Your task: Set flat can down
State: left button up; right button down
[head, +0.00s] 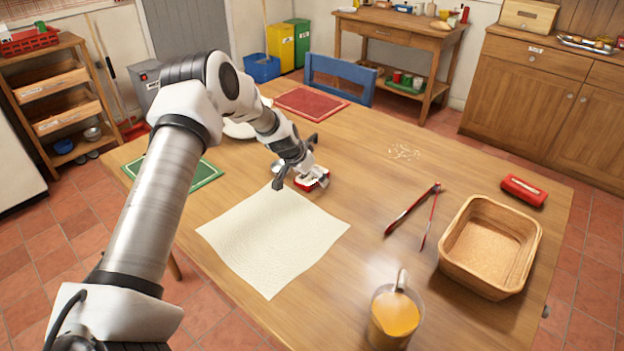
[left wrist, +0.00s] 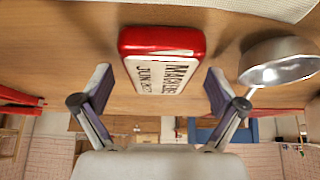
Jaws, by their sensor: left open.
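The flat can (head: 315,178), red with a white labelled face, rests on the wooden table (head: 370,200) just beyond the cream cloth. In the left wrist view the can (left wrist: 162,62) lies ahead, with its dark printed label facing the camera. My left gripper (head: 296,162) is open, with its fingers spread to either side of the can. In the left wrist view a gap shows between each finger and the can. My right gripper is not in view.
A shiny round metal dish (left wrist: 280,64) sits close beside the can. A cream cloth (head: 272,240) lies in front. The table between cloth and tongs is clear.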

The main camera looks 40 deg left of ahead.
pick_arm(q)
jog(key=c, duration=1.5)
jog(key=shift+r, duration=0.1)
